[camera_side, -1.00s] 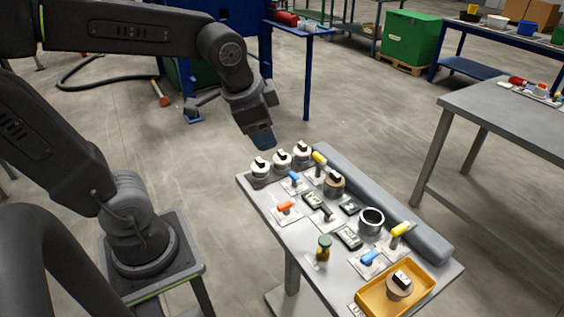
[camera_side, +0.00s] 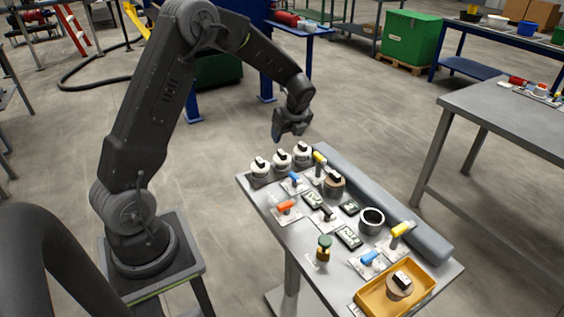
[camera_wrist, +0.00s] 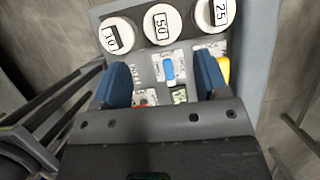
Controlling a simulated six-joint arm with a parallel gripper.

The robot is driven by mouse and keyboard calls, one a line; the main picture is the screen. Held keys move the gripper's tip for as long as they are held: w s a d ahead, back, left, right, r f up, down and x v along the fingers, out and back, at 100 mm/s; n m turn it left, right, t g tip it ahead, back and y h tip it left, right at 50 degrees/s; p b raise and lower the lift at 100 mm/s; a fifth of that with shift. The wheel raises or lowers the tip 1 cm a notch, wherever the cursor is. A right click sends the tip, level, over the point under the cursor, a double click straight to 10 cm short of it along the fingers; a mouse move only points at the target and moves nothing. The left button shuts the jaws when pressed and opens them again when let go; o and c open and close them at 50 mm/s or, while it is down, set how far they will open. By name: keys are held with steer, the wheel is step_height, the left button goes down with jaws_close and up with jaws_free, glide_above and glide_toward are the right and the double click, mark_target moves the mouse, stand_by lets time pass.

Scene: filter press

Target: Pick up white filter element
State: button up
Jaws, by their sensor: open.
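Three white round filter elements stand in a row at the far end of the grey table: a left one (camera_side: 260,168), a middle one (camera_side: 281,160) and a right one (camera_side: 303,152). In the wrist view their tops carry labels: "10" (camera_wrist: 117,35), "50" (camera_wrist: 161,24) and "25" (camera_wrist: 216,13). My gripper (camera_side: 277,137) hangs above and beyond the row, clear of it. In the wrist view my gripper (camera_wrist: 163,80) is open, with two blue fingertips apart and nothing between them. A brown-sided element with a white top (camera_side: 334,184) stands nearer the middle of the table.
The table (camera_side: 250,193) also holds a blue-handled tool (camera_side: 293,180), an orange-handled one (camera_side: 286,207), a metal ring (camera_side: 371,221), a green-topped item (camera_side: 324,243) and a yellow tray (camera_side: 366,303). A long grey roll (camera_side: 400,218) lines the right edge.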

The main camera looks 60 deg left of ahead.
mark_target(282, 152)
steer(key=x, duration=1.2)
steer(key=shift+d+f, duration=0.2)
steer(key=c, duration=0.6)
steer(key=shift+r, duration=0.1)
